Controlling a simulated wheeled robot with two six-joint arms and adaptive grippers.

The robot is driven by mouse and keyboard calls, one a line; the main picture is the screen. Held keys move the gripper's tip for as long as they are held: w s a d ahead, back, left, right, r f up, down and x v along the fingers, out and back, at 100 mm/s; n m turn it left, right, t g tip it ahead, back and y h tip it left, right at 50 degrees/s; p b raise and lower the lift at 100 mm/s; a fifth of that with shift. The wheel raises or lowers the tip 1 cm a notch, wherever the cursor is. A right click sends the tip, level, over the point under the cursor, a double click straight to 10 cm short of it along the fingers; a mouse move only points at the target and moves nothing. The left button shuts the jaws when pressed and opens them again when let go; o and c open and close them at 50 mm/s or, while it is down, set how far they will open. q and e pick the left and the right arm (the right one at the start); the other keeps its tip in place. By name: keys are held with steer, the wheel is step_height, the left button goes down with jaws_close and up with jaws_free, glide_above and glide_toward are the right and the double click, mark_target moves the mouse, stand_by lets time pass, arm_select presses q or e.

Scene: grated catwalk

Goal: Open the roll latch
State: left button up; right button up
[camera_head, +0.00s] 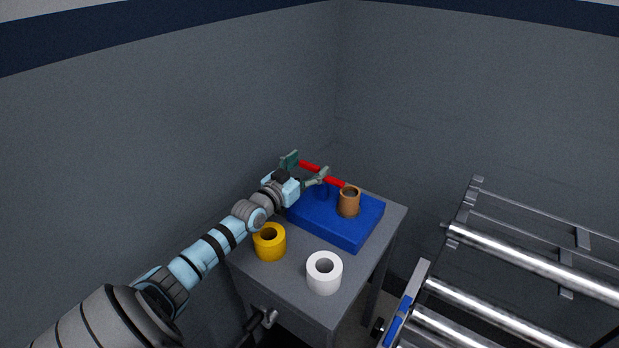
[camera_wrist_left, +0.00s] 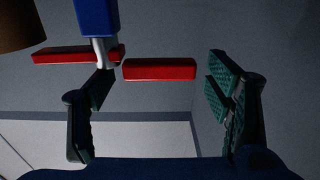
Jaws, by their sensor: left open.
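The latch shows as a red bar (camera_head: 334,181) at the back of a blue block (camera_head: 335,233) on a grey table. In the left wrist view the bar (camera_wrist_left: 160,69) runs between the fingers, with a second red length to the left. A grey metal part stands by a blue post (camera_wrist_left: 97,18) where the red lengths meet. My left gripper (camera_head: 305,169) is open, its fingers on either side of part of the red bar; I cannot tell whether they touch it. A copper-brown roll (camera_head: 349,201) stands upright on the block. My right gripper is not in view.
A yellow roll (camera_head: 269,242) and a white roll (camera_head: 324,272) stand at the front of the grey table (camera_head: 388,233). A roller conveyor (camera_head: 520,260) is at the right. Grey walls close off the back and left.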

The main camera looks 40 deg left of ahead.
arm_select(q)
steer(key=shift+w+b, duration=0.35)
steer(key=shift+w, duration=0.3)
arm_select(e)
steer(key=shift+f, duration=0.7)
